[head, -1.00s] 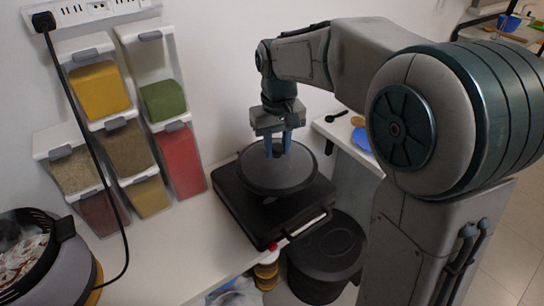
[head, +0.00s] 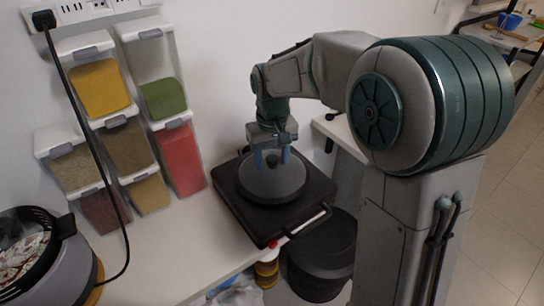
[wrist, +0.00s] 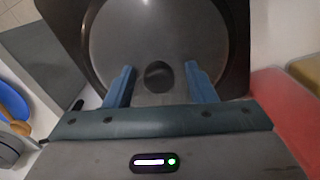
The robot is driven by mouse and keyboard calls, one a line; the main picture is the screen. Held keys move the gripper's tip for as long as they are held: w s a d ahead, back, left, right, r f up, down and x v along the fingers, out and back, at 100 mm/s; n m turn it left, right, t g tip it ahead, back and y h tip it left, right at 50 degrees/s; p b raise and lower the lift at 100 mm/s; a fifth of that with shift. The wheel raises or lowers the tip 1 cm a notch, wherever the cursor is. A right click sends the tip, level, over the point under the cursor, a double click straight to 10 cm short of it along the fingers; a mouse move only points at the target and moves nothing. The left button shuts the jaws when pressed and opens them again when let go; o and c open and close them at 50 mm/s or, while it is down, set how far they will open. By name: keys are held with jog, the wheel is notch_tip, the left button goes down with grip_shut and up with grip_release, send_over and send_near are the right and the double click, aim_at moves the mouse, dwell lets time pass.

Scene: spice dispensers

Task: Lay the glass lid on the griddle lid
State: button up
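The glass lid (head: 273,188) is a round grey disc with a dark knob (wrist: 158,75). It lies on the black griddle lid (head: 263,227) and looks flat, near its middle. In the wrist view the glass lid (wrist: 155,30) fills the top centre, with the dark griddle (wrist: 236,60) around it. My gripper (head: 272,158) is right above the glass lid, pointing down. Its two blue fingers stand apart on either side of the knob, with a gap on each side, so it is open. Whether the fingertips touch the lid's surface cannot be told.
Spice dispensers (head: 128,145) hang on the wall at left. A grey cooker (head: 62,258) stands at the lower left. A black bin (head: 322,258) is below the counter's edge. The white counter (head: 165,255) is clear in front of the griddle.

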aim_at(272, 158)
notch_tip(272, 158, up, 12)
jog(key=s+d+f+m+t, duration=0.1)
jog(key=s+d+f+m, duration=0.1)
jog(key=s+d+f, duration=0.2)
jog(key=s+d+f+m+t, duration=0.2)
jog(key=s+d+f, duration=0.3)
jog(key=s+d, duration=0.5)
jog(key=s, duration=0.5)
jog(key=shift+p, duration=0.3)
jog(key=shift+f, duration=0.1)
